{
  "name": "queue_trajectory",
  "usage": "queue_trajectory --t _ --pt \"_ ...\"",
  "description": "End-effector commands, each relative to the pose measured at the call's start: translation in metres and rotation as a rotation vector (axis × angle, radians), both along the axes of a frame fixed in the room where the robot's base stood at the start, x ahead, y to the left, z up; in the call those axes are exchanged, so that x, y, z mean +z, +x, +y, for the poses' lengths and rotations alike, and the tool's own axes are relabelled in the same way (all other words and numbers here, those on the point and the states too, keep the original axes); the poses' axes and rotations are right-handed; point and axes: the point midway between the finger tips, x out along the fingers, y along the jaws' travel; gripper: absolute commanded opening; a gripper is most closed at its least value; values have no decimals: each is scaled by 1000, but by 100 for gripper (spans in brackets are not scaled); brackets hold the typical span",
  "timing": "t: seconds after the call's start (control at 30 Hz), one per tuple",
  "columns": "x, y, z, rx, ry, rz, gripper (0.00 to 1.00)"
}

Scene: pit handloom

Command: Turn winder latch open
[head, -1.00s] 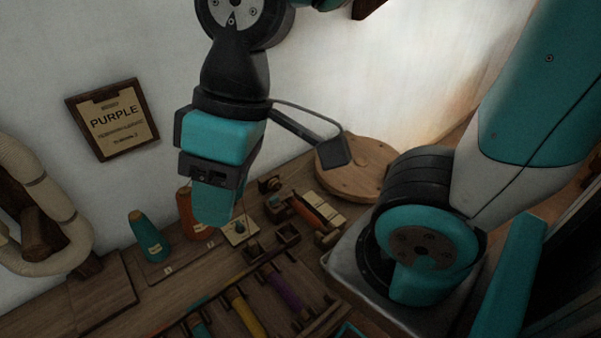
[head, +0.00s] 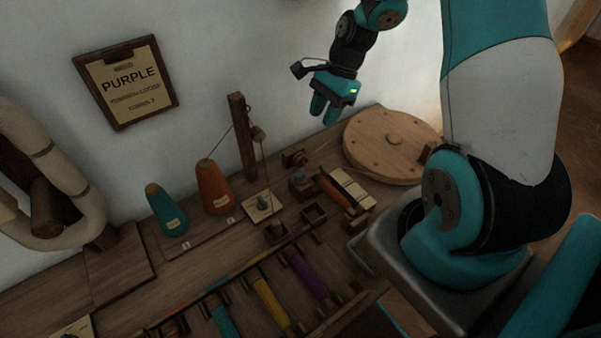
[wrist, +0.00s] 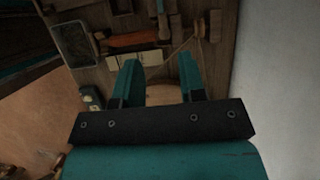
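My gripper (head: 324,106) is raised in the air in front of the back wall, left of and above the round wooden disc. In the wrist view my gripper (wrist: 159,80) shows two teal fingers apart with nothing between them. The winder area holds an orange spool (head: 338,192) beside a pale card (head: 354,188); the orange spool also shows in the wrist view (wrist: 134,40), beyond the fingertips.
The round wooden disc (head: 391,146) lies at the bench's back right. An upright post (head: 242,138) with thread stands near the orange cone (head: 214,188) and teal cone (head: 166,212). Spools in teal, yellow and purple (head: 308,274) lie in front. A "PURPLE" sign (head: 128,84) hangs on the wall.

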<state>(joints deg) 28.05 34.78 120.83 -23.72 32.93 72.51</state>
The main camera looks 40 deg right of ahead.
Motion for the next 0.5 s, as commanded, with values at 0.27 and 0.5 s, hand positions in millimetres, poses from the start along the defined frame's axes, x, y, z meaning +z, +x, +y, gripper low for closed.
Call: queue_trajectory --t 0.27,0.5 --pt "-40 -1 13 -19 4 16 37" --pt "-91 -1 35 -18 4 14 37"
